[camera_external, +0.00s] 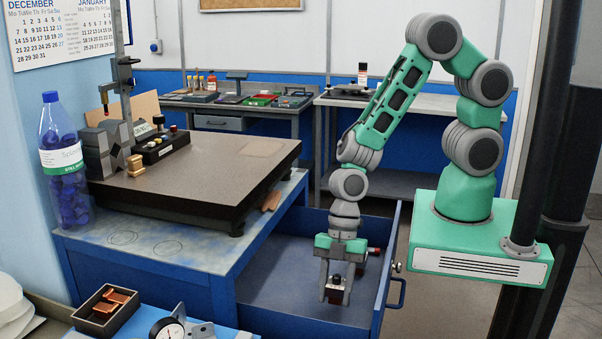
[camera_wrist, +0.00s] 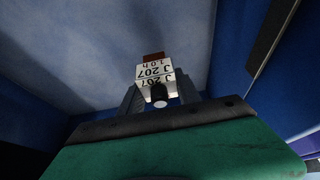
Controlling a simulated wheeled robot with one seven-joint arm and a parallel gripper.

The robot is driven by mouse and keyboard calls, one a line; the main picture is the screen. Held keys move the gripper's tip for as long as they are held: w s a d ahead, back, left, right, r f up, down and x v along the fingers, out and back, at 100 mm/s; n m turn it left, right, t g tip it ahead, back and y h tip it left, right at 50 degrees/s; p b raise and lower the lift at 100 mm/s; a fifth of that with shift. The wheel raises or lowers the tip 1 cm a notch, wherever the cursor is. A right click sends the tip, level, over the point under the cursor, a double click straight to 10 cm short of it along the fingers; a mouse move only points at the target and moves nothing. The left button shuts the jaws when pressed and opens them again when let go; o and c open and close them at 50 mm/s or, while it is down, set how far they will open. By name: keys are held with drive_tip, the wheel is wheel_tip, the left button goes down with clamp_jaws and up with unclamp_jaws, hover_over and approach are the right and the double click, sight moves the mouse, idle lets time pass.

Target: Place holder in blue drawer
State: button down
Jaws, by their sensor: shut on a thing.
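My gripper (camera_external: 337,289) points down inside the open blue drawer (camera_external: 275,290). In the wrist view the holder (camera_wrist: 154,70) has white labels reading "J 207" and "10h", a brown end and a dark round knob. The fingers stand on both sides of it. The holder is low over the drawer floor; I cannot tell whether it touches. The drawer's right wall, with a handle, is close to the right of my gripper.
The blue bench (camera_external: 160,250) with a dark stone plate (camera_external: 190,180) stands left of the drawer. A box with copper pieces (camera_external: 107,309) and a dial gauge (camera_external: 167,328) are at the front. A bottle (camera_external: 62,160) stands at the left. Drawer floor left of my gripper is clear.

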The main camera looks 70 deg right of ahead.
drive_tip(key=shift+f, duration=1.85)
drive_tip(key=c, duration=0.8)
unclamp_jaws()
drive_tip(key=shift+c, duration=0.2)
drive_tip(key=shift+d+r, duration=0.1)
drive_tip(key=shift+r, duration=0.35)
drive_tip(key=w+d+r+m+t+h, duration=0.1)
drive_tip(key=d+r+m+t+h, duration=0.1)
drive_tip(key=d+r+m, duration=0.7)
drive_tip(key=w+d+r+m+t+h, duration=0.1)
drive_tip(key=d+r+m+t+h, duration=0.1)
drive_tip(key=d+r+m, duration=0.7)
drive_tip(key=d+r+b, duration=0.1)
drive_tip(key=d+r, duration=0.4)
drive_tip(key=r, duration=0.6)
drive_tip(key=shift+w+d+h, duration=0.25)
drive_tip(key=shift+d+h, duration=0.05)
drive_tip(key=shift+d, duration=0.05)
